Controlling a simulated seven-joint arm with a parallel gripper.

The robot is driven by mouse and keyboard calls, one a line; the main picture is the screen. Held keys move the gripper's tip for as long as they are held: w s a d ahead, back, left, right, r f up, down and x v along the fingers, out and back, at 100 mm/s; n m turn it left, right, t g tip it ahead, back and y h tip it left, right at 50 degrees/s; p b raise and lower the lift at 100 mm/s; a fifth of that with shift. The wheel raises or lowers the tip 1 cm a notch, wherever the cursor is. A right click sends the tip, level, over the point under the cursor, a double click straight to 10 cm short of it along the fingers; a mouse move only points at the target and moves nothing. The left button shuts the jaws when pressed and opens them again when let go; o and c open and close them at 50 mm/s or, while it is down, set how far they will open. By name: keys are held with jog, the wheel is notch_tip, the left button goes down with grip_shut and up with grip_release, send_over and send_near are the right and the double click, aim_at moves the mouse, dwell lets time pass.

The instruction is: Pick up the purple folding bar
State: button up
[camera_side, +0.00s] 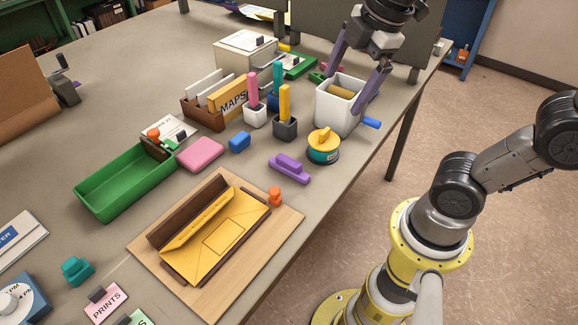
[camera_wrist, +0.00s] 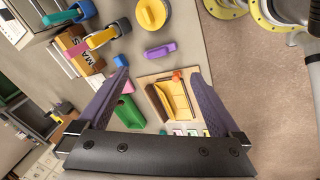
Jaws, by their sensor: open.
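The purple folding bar (camera_side: 290,168) lies on the grey table near its right edge, between the yellow-and-teal round item and the wooden board. It also shows in the wrist view (camera_wrist: 160,50), just above the gap between the fingertips and clear of both. My gripper (camera_side: 345,93) is open and empty, its purple-grey fingers spread wide. In the side view it is up at the white bin, behind the bar and apart from it. Both fingers show in the wrist view (camera_wrist: 158,74).
A white bin (camera_side: 329,112) and a yellow-topped teal round item (camera_side: 323,146) stand behind the bar. A wooden board (camera_side: 282,232) bears a yellow envelope (camera_side: 225,236). An orange piece (camera_side: 274,196) is close in front. A blue block (camera_side: 239,142) lies left; bare table surrounds the bar.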

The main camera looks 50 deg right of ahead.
jog(key=w+a+f+n+g, duration=0.2)
jog(key=w+n, duration=0.2)
jog(key=w, duration=0.2)
jog(key=n+g, duration=0.1)
jog(key=g, duration=0.1)
send_over(289, 160)
jog(key=f, duration=1.2)
jog(key=shift+w+a, duration=0.15)
jog(key=shift+w, duration=0.1)
jog(key=shift+s+f, duration=0.2)
jog(key=shift+f, duration=2.85)
jog(key=c, duration=1.3)
jog(key=shift+o, duration=0.2)
jog(key=shift+r, duration=0.15)
